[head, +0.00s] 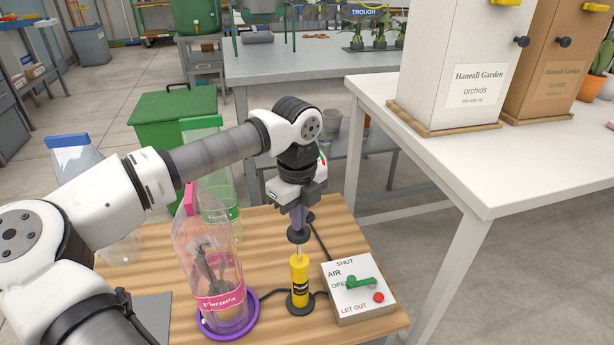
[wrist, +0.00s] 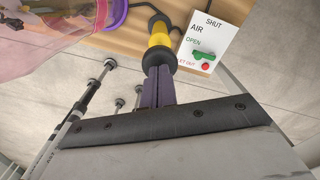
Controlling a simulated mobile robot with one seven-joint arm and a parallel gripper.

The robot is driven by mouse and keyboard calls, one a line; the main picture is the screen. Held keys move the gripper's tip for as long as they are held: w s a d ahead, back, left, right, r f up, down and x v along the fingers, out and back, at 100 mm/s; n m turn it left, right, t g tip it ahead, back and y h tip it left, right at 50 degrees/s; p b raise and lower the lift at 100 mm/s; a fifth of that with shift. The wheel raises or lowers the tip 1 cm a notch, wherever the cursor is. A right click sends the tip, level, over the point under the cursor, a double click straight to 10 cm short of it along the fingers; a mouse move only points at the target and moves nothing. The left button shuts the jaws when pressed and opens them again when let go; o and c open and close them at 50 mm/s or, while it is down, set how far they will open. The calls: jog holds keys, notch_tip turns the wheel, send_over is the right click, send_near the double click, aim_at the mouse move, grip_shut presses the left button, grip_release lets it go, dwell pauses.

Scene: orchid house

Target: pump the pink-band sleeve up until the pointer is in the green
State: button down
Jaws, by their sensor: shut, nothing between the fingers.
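The clear pink-band sleeve (head: 208,262) stands on a purple ring (head: 229,328) on the wooden table, with a plant inside. To its right stands the yellow pump (head: 299,268), upright, with a black knob (head: 298,236) on top; the pump also shows in the wrist view (wrist: 159,35). My gripper (head: 299,226) is shut and empty, pointing down with its fingertips right at the knob; whether they touch it I cannot tell. In the wrist view its purple fingers (wrist: 158,88) line up with the knob. A sliver with red and green (head: 322,159) shows behind my wrist; no pointer is readable.
A white air box (head: 345,306) with a green lever (head: 357,283) and a red button (head: 379,297) sits right of the pump. Green-topped (head: 203,123) and blue-topped (head: 76,152) sleeves stand behind. A white table (head: 480,150) with tall boxes is at right.

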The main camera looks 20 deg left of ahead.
aim_at(299, 241)
jog(key=shift+f+b, duration=2.65)
jog(key=shift+f, duration=0.75)
jog(key=shift+r+p, duration=2.2)
jog(key=shift+r, duration=1.7)
notch_tip(299, 241, up, 6)
jog(key=p, duration=0.3)
